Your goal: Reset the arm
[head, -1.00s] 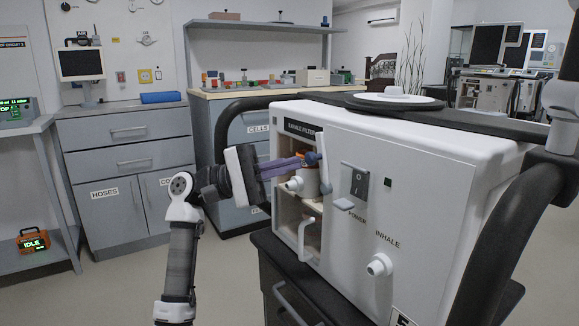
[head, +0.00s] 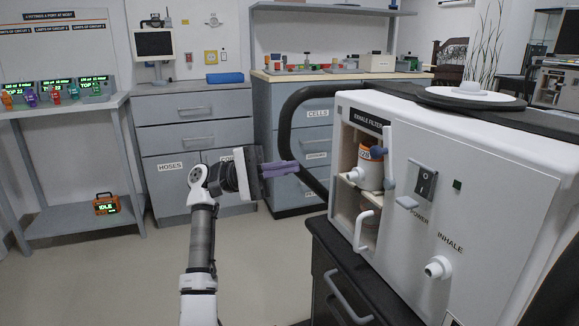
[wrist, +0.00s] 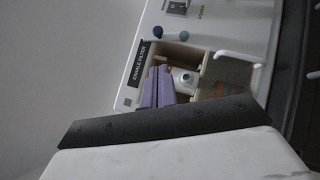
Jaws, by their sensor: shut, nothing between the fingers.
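My gripper (head: 280,169) is at the end of my arm, left of the white ventilator (head: 452,160) in the head view. Its purple fingers are together with nothing between them and point right, apart from the ventilator. In the wrist view the fingers (wrist: 157,87) overlap the opening marked EXHALE FILTER. In that bay sits a white and orange canister (head: 371,167) with a white port on its left. A blue knob shows beside it. A white handle (head: 364,228) stands below.
Grey drawer cabinets (head: 190,130) stand at the back. A shelf table (head: 75,107) with several small devices is at the left. The floor between is clear.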

